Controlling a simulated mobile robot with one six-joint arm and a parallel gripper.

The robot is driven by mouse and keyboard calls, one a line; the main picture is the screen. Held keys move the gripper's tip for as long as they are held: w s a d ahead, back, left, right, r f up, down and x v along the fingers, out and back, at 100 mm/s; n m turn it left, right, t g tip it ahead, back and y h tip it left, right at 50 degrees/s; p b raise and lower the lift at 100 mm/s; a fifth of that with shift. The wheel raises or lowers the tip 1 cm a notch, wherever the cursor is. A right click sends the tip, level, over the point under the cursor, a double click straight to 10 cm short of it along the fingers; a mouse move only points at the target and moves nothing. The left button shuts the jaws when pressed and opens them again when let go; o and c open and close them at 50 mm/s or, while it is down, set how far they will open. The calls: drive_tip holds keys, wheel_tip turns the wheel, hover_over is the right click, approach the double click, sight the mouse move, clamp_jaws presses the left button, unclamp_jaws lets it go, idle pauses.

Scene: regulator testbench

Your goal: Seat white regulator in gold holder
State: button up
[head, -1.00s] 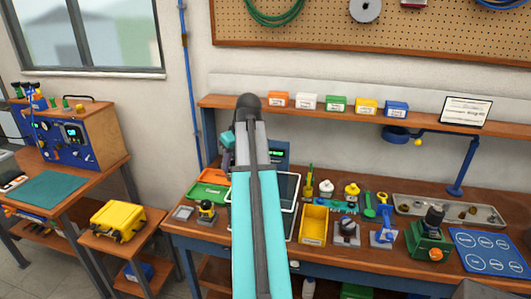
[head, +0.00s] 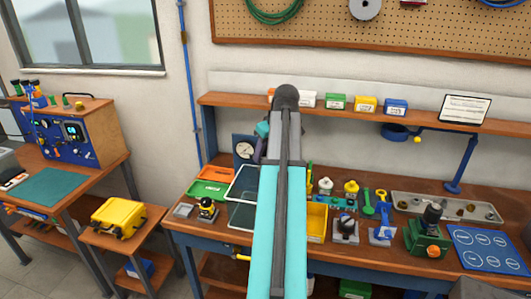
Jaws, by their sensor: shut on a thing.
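My arm rises through the middle of the head view, and its links cover part of the bench. My gripper is hidden behind them, so I cannot see its fingers or anything held in them. A small white capped object (head: 325,186) stands on the bench right of my arm, beside a yellow one (head: 351,188). I cannot tell whether the white one is the regulator. No gold holder can be made out for sure. A small black and yellow fixture (head: 207,208) stands at the bench's left front.
A white-rimmed tray (head: 232,215) and a green tray (head: 207,189) lie left of my arm. A dial panel (head: 245,148) stands behind. A yellow bin (head: 317,222), a green fixture (head: 428,237) and a blue mat (head: 487,248) are to the right. A shelf (head: 420,117) runs above.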

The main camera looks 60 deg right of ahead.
drive_tip(key=shift+f, duration=0.15)
drive_tip(key=shift+f+b, duration=1.35)
drive_tip(key=shift+f, duration=0.55)
drive_tip(key=shift+p, duration=0.3)
idle(0.3)
drive_tip(key=shift+f+b, duration=0.5)
drive_tip(key=shift+f, duration=1.55)
idle(3.3)
